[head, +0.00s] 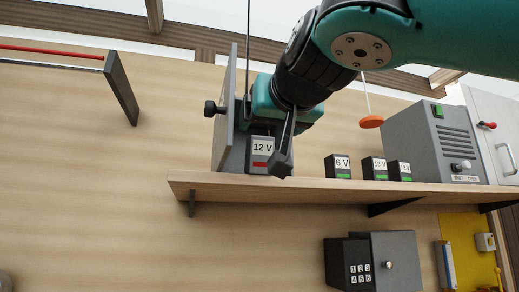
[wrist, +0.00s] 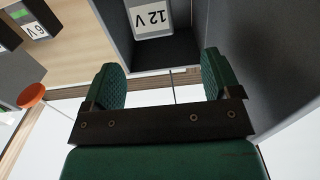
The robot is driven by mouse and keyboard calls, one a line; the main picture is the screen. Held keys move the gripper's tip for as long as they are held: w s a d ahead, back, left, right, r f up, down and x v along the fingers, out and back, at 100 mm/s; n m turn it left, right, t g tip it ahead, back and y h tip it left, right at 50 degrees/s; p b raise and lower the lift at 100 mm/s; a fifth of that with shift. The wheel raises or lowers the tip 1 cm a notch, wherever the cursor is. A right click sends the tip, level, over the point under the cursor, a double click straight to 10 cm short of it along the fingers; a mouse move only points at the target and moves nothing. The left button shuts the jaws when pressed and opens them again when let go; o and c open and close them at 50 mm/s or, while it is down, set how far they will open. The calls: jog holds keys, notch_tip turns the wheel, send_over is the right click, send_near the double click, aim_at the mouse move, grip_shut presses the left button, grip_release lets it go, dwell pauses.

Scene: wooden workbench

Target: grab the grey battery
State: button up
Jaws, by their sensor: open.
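A grey battery marked "12 V" with a red stripe (head: 262,150) stands on the wooden shelf, beside a grey upright panel. In the wrist view its white label (wrist: 152,18) shows upside down at the top, beyond the fingertips. My gripper (head: 268,138) is at the battery in the head view, with one dark finger overlapping its right side. In the wrist view both green ribbed pads (wrist: 162,75) are apart with nothing between them. The battery's upper part is hidden by my gripper in the head view. I cannot tell whether a finger touches it.
The grey panel (head: 228,115) with a black knob rises close on the left. Smaller dark batteries marked 6 V (head: 342,162), 18 V (head: 374,165) and another (head: 399,169) stand right on the shelf (head: 300,188). An orange disc (head: 371,122) hangs near a grey machine (head: 425,145).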

aim_at(261, 138)
jog(key=p+x, duration=0.1)
jog(key=x, duration=0.2)
jog(key=p+x, duration=0.2)
jog(key=x, duration=0.1)
jog(key=p+x, duration=0.1)
jog(key=x, duration=0.2)
jog(key=shift+w+d+r, duration=0.1)
jog(key=shift+w+d, duration=0.05)
jog(key=shift+d, duration=0.25)
jog(key=shift+w+a, duration=0.1)
jog(key=shift+w, duration=0.3)
jog(key=shift+c, duration=0.2)
jog(key=c, duration=1.1)
